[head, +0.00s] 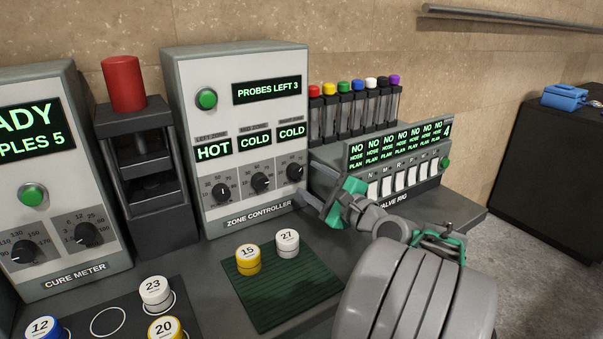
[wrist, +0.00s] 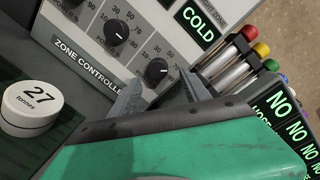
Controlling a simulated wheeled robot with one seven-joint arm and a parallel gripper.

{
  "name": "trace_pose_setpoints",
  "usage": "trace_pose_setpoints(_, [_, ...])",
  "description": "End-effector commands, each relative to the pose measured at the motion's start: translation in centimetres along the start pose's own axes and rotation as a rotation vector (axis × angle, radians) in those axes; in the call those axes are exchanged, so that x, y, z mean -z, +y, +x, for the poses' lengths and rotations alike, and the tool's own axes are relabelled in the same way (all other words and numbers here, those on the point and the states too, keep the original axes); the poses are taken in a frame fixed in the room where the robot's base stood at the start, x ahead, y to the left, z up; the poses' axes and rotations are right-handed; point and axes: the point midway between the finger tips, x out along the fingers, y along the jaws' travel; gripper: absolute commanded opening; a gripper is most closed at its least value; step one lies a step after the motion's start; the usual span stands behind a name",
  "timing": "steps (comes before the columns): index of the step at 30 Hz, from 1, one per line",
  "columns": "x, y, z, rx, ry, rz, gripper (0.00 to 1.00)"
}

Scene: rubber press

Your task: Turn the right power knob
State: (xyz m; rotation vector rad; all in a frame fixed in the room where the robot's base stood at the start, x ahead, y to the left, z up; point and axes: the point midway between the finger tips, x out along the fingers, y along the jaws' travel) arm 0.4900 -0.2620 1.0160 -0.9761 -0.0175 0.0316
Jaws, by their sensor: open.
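The zone controller (head: 240,135) is a grey box with a row of black power knobs under its zone displays. The right power knob (head: 295,172) is a black dial below the right COLD display; in the wrist view it is the black knob (wrist: 157,69) just beyond my fingertips. My gripper (head: 316,201), grey with green parts, is open and empty, just right of and below that knob. In the wrist view its two grey fingers (wrist: 162,90) point toward the knob and stand apart from each other. I cannot tell whether either finger touches it.
The valve rig (head: 395,165), with coloured-cap vials (head: 355,110) behind it, stands close on the right. White puck 27 (head: 287,242) and yellow puck 15 (head: 248,259) sit on the green mat (head: 285,290) in front. The cure meter (head: 60,180) is at left.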

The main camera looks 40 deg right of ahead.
Motion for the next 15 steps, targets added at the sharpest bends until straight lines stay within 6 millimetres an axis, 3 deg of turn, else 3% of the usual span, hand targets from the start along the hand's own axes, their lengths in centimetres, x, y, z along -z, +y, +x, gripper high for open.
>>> trace_pose_setpoints(3, [-0.4, 0.3, 2.5, -0.006, -0.009, -0.001, 0.55])
trace_pose_setpoints(6, [-0.3, 0.3, 3.7, -0.005, -0.008, -0.001, 0.55])
trace_pose_setpoints(15, [-0.1, 0.1, 4.0, -0.001, -0.002, 0.0, 0.55])
